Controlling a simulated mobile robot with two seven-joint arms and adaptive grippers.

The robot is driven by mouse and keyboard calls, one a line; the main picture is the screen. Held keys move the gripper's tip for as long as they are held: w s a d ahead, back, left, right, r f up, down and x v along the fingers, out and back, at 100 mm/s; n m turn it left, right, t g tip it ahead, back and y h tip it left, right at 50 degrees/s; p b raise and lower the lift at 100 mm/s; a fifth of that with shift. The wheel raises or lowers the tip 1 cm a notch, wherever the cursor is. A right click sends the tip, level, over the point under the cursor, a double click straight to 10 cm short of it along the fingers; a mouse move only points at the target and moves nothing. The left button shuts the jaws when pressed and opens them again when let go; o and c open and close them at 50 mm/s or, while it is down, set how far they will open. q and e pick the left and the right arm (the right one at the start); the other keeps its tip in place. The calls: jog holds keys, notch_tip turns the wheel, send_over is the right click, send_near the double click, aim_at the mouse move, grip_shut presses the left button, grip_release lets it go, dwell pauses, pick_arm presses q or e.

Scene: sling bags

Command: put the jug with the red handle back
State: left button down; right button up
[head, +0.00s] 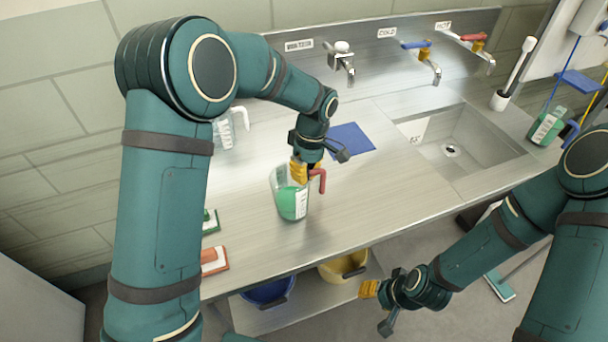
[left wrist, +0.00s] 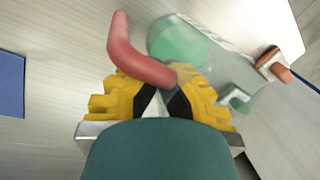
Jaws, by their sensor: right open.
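The jug with the red handle (head: 291,199) is clear, holds green liquid and stands upright at the middle of the counter. Its red handle (head: 318,180) points to the right; in the left wrist view the red handle (left wrist: 138,58) crosses just beyond my fingertips and the green liquid (left wrist: 180,45) shows behind. My left gripper (head: 301,172) is at the top of the jug beside the handle. Its yellow fingers (left wrist: 163,95) are drawn close together at the handle's end and look shut on it. I cannot tell whether the jug's base touches the counter. My right gripper (head: 368,290) is open and empty, in front of the counter.
A blue mat (head: 351,141) lies behind the jug. Another clear jug (head: 226,131) stands back left, partly behind my arm. The sink (head: 465,150) is right, under taps. Buckets (head: 343,268) stand below.

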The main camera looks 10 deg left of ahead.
pick_arm(q)
jog(key=c, duration=1.7)
grip_release()
jog(key=o, duration=0.6)
jog(key=shift+c, duration=0.2)
jog(key=p+v, duration=0.1)
jog(key=v, duration=1.1)
jog(key=shift+p, duration=0.35)
jog(key=shift+d+r, duration=0.1)
